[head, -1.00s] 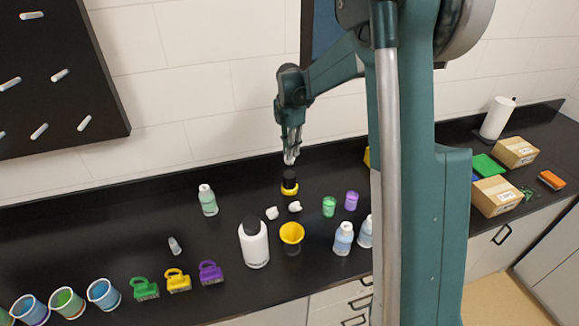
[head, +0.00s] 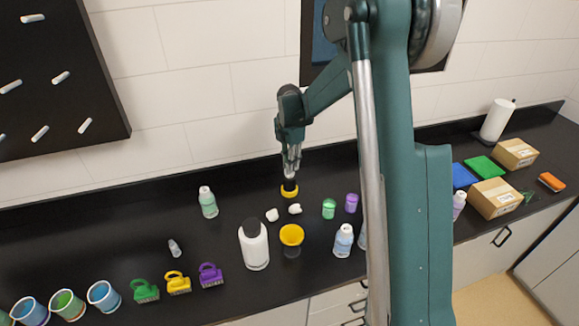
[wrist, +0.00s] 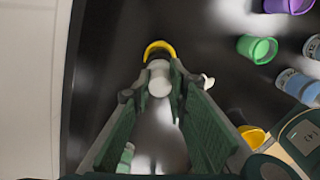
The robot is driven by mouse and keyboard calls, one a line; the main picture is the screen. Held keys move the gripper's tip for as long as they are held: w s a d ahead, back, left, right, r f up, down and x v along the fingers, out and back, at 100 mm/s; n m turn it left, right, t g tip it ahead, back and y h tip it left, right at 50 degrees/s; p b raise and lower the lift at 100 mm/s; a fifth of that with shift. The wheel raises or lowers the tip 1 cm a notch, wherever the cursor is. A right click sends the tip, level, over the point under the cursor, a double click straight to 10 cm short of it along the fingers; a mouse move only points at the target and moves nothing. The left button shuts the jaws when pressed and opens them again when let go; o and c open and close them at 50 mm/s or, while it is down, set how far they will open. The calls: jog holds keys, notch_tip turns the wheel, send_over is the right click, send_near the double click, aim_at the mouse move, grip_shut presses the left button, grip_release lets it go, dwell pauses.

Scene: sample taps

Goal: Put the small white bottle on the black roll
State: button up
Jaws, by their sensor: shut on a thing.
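The small white bottle (wrist: 159,78) is between the fingers of my gripper (wrist: 155,88) in the wrist view; the gripper is shut on it. In the head view my gripper (head: 290,173) points down, with the bottle's small pale end at its fingertips. The black roll (head: 290,185) stands upright on the counter directly below, with a yellow ring (head: 289,194) at its base. The bottle is at the roll's top; I cannot tell whether they touch. In the wrist view the bottle hides most of the roll, and the yellow ring (wrist: 158,46) shows behind it.
Two white lumps (head: 272,215) (head: 295,209) lie in front of the roll. A yellow funnel (head: 291,234) and a large white bottle (head: 253,246) stand nearer. A green-tinted bottle (head: 208,203) is left; green (head: 329,208) and purple (head: 351,203) containers are right. The wall is close behind.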

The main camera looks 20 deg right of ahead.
jog(key=shift+f, duration=0.45)
jog(key=shift+f, duration=0.2)
jog(key=o, duration=0.9)
jog(key=shift+r, duration=0.2)
notch_tip(320, 180, up, 12)
jog(key=shift+r, duration=0.1)
dwell(0.5)
